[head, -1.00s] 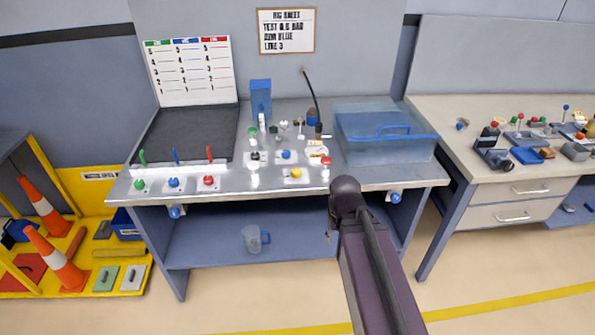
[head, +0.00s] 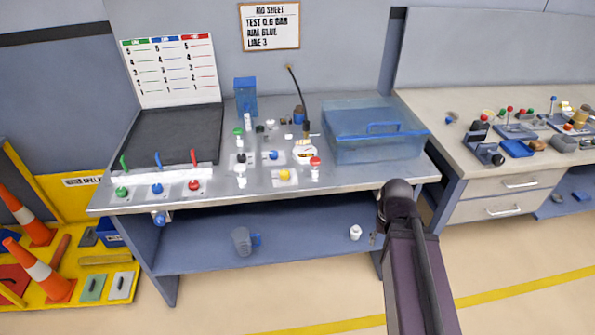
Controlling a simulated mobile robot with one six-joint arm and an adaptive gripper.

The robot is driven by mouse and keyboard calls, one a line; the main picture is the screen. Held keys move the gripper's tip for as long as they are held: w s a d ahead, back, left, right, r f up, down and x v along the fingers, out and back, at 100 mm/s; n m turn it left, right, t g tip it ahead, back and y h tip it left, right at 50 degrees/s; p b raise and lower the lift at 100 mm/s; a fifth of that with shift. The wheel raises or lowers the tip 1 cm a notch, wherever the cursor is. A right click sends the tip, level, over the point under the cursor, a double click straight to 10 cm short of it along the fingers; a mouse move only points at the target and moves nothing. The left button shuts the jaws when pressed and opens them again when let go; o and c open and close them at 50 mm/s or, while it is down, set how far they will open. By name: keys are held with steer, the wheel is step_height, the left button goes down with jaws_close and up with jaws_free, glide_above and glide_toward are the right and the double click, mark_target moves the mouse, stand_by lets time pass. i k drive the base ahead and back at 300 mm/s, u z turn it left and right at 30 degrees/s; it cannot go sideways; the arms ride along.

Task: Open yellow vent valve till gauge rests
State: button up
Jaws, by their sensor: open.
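A yellow knob (head: 284,174), which looks like the vent valve, sits on a square plate near the front edge of the metal bench top. A small round pale dial (head: 304,153), which looks like the gauge, stands just behind and right of it, below a thin dark hose (head: 296,95). The dial is too small to read, and I cannot tell how far the yellow knob is turned. My dark arm link rises at the lower right, in front of the bench edge. My gripper does not show.
A red-capped white bottle (head: 315,170) stands close right of the yellow knob. A blue knob (head: 270,155) and a white-topped fitting (head: 240,170) are to its left. A translucent blue box (head: 375,133) fills the bench's right side. Three coloured levers line the left front.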

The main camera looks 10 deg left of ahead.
mark_target(284, 174)
steer(key=z, duration=0.25)
steer(key=k, duration=0.9)
steer(key=u, duration=0.7)
steer(key=i, duration=0.95)
